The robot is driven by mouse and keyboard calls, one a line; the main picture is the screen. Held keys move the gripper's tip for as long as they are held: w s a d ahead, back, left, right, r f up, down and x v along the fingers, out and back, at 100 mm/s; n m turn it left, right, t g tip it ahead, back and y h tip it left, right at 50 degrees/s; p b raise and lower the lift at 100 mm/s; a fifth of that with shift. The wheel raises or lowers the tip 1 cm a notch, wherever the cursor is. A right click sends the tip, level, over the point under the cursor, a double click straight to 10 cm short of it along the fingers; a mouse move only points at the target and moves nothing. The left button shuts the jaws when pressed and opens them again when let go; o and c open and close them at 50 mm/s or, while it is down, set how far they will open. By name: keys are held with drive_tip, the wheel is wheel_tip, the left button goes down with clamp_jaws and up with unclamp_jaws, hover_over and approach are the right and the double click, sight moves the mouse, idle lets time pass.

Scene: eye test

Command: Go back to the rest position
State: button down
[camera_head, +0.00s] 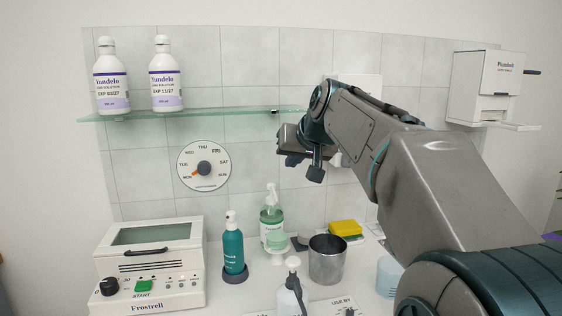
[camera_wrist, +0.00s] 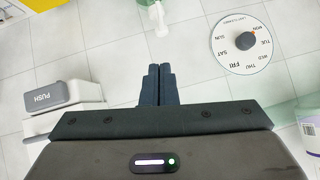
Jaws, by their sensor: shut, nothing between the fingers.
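My gripper (camera_head: 293,161) is raised in front of the tiled wall in the head view, just below the right end of the glass shelf (camera_head: 215,113). In the wrist view its two dark fingers (camera_wrist: 158,70) are together, with nothing between them. My arm reaches in from the right and hides part of the wall behind it. The weekday dial (camera_head: 203,167) is on the wall to the left of my gripper and shows rotated in the wrist view (camera_wrist: 241,43).
Two white bottles (camera_head: 112,77) (camera_head: 165,75) stand on the shelf. Below are a Frostrell box (camera_head: 150,268), a teal bottle (camera_head: 233,245), a green pump bottle (camera_head: 271,222), a metal cup (camera_head: 327,260) and a yellow sponge (camera_head: 345,228). A white dispenser (camera_head: 486,85) hangs at right.

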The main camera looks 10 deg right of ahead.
drive_tip(key=s+f+g+p, duration=0.2)
drive_tip(key=s+f+p, duration=0.2)
drive_tip(key=s, duration=0.5)
drive_tip(key=s+a+f+g+h+p, duration=0.1)
drive_tip(key=s+f+g+p, duration=0.1)
drive_tip(key=s+f+p, duration=0.3)
drive_tip(key=s+a+f+g+p, duration=0.1)
drive_tip(key=s+f+g+p, duration=0.2)
drive_tip(key=s, duration=1.1)
wheel_tip(320, 180, down, 2)
drive_tip(key=shift+a+f+n+h+p, duration=0.2)
drive_tip(key=shift+n+h+p, duration=0.2)
drive_tip(key=shift+p, duration=0.85)
